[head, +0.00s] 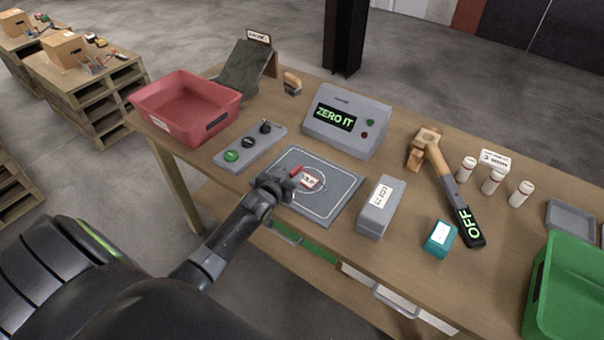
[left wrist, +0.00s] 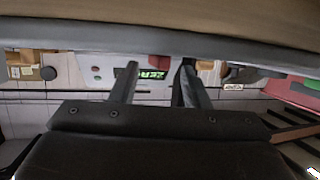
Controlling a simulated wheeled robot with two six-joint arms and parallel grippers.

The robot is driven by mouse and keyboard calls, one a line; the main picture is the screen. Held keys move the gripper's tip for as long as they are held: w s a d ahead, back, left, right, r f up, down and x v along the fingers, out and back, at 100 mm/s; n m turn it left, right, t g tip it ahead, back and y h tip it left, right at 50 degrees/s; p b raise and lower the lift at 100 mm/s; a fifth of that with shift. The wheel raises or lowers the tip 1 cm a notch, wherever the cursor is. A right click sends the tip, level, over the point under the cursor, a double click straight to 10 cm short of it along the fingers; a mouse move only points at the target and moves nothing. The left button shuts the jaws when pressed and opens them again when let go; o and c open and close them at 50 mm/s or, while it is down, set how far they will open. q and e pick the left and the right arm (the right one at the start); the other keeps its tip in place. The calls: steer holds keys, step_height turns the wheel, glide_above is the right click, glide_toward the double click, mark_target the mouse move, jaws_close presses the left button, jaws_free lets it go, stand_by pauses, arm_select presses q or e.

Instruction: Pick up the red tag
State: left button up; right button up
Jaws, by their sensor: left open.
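The red tag (head: 310,182) is small, with a white label and a red end, and lies inside the white ring on the dark grey mat (head: 335,203). My left gripper (head: 284,184) is low over the left side of the mat, just beside the tag, and partly covers the mat's left part. Whether a finger touches the tag cannot be told. My right gripper is not in view.
A grey display box (head: 346,122) reading ZERO IT stands behind the mat. A grey block (head: 379,208) stands to its right and a button panel (head: 250,149) to its left. A red bin (head: 187,103), a hammer-like tool (head: 447,185) and a green bin (head: 570,285) are farther out.

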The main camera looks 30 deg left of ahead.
arm_select(q)
steer(key=shift+x, duration=0.75)
steer(key=shift+c, duration=0.4)
jaws_close()
